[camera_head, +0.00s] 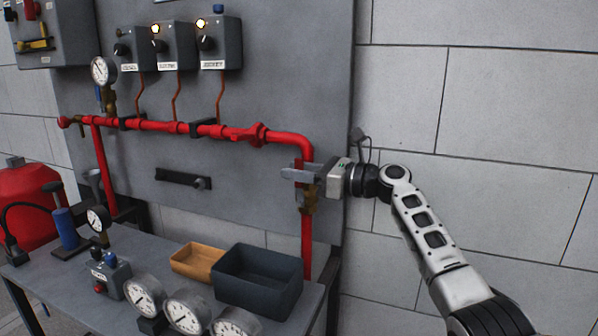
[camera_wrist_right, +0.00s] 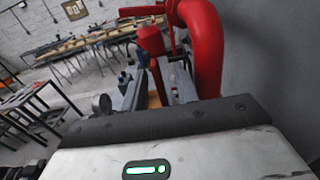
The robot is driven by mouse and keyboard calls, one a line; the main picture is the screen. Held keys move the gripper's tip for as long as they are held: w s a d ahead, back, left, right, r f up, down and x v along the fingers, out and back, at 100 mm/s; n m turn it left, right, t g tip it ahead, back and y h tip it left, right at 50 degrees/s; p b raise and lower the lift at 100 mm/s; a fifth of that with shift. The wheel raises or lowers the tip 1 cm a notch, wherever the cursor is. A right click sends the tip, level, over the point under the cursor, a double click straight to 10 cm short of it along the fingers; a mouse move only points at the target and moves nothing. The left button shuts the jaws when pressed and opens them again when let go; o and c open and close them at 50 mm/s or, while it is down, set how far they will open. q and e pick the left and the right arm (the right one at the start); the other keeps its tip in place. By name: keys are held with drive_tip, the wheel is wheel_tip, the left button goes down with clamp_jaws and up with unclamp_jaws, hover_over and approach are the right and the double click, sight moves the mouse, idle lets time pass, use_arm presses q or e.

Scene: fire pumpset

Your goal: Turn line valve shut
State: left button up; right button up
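The line valve (camera_head: 309,200) is a brass body on the vertical red pipe at the right edge of the grey panel. A red handle part shows beside my right gripper (camera_head: 290,174), which lies level across the pipe just above the brass body. Contact with the handle cannot be made out. The gripper hides part of the valve. My left gripper is out of view.
The red pipe (camera_head: 175,127) runs across the panel and bends down near my gripper. Control boxes (camera_head: 220,44) and a gauge (camera_head: 103,70) are above it. The bench below holds a dark bin (camera_head: 258,292), an orange tray (camera_head: 190,262) and several gauges. The wall at right is clear.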

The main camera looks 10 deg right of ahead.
clamp_jaws()
drive_tip(key=p, duration=0.1)
drive_tip(key=r+p, duration=0.1)
drive_tip(key=p, duration=0.1)
drive_tip(key=shift+w+a+h, duration=0.15)
drive_tip(key=shift+a+h, duration=0.05)
drive_tip(key=shift+h, duration=0.1)
drive_tip(key=p, duration=0.2)
drive_tip(key=g+h+p, duration=0.1)
drive_tip(key=p, duration=0.1)
drive_tip(key=shift+w+a, duration=0.2)
drive_tip(key=shift+a, duration=0.1)
drive_tip(key=shift+a+f+p, duration=0.1)
drive_tip(key=shift+f+p, duration=0.05)
drive_tip(key=shift+p, duration=0.4)
drive_tip(key=shift+w+a+f+g+h+p, duration=0.15)
drive_tip(key=shift+f+g+h+p, duration=0.2)
drive_tip(key=shift+p, duration=0.2)
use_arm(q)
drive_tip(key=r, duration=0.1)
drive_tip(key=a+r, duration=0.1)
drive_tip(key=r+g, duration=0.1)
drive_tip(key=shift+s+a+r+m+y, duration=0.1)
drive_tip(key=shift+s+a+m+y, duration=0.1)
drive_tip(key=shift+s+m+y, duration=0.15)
use_arm(e)
drive_tip(key=shift+f, duration=0.15)
